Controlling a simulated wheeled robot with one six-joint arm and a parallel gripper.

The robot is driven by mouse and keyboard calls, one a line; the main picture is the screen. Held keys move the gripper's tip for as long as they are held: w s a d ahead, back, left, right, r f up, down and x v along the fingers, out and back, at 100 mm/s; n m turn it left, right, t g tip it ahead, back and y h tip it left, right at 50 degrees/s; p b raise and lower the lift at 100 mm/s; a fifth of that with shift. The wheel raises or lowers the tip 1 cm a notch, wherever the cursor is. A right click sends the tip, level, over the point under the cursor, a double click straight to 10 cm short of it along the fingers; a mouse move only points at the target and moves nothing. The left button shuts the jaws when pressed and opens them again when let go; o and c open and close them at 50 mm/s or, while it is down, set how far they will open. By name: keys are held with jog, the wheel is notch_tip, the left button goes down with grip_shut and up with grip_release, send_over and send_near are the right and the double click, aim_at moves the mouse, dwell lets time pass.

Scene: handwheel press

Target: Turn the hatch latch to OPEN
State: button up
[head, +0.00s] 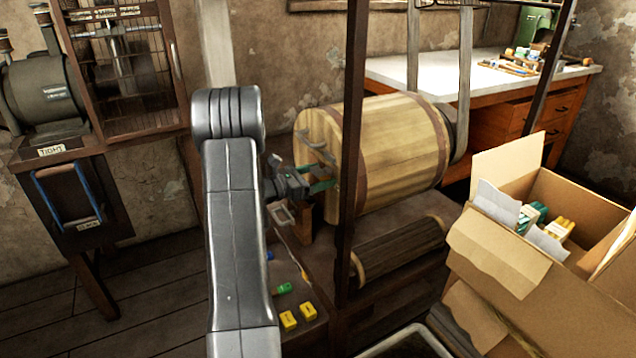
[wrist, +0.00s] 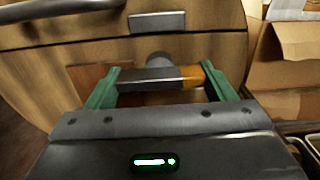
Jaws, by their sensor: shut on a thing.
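The hatch latch (wrist: 150,80) is a dark grey bar with an orange end, set on a round grey hub against a wooden face. It lies roughly level across the wrist view, orange end to the right. My gripper (wrist: 160,84) has its green fingers shut on the latch, one finger at each end of the bar. A small grey plate (wrist: 157,22) sits above the hub; no wording on it is readable. In the head view, my gripper (head: 321,186) is at the near end of the wooden drum (head: 385,145); the latch is hidden there.
Curved metal bars (head: 315,148) stand out from the drum's face above my gripper. A dark upright post (head: 352,130) rises in front of the drum. An open cardboard box (head: 500,258) is at the right. Yellow and green blocks (head: 289,320) lie on a low surface below.

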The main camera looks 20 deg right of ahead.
dwell(0.3)
jog(key=o, duration=1)
jog(key=a+p, duration=0.1)
jog(key=a, duration=0.3)
jog(key=s+a+p, duration=0.1)
jog(key=a, duration=0.4)
jog(key=s+a, duration=0.1)
jog(key=a, duration=0.3)
jog(key=shift+a+p, duration=0.35)
jog(key=shift+p, duration=0.05)
jog(key=d+b, duration=0.1)
jog(key=d, duration=0.3)
jog(key=w+d+b, duration=0.1)
jog(key=d, duration=0.4)
jog(key=w+d, duration=0.1)
jog(key=d, duration=0.3)
jog(key=shift+d+b, duration=0.25)
jog(key=shift+b, duration=0.15)
jog(key=shift+d, duration=0.2)
jog(key=shift+a, duration=0.1)
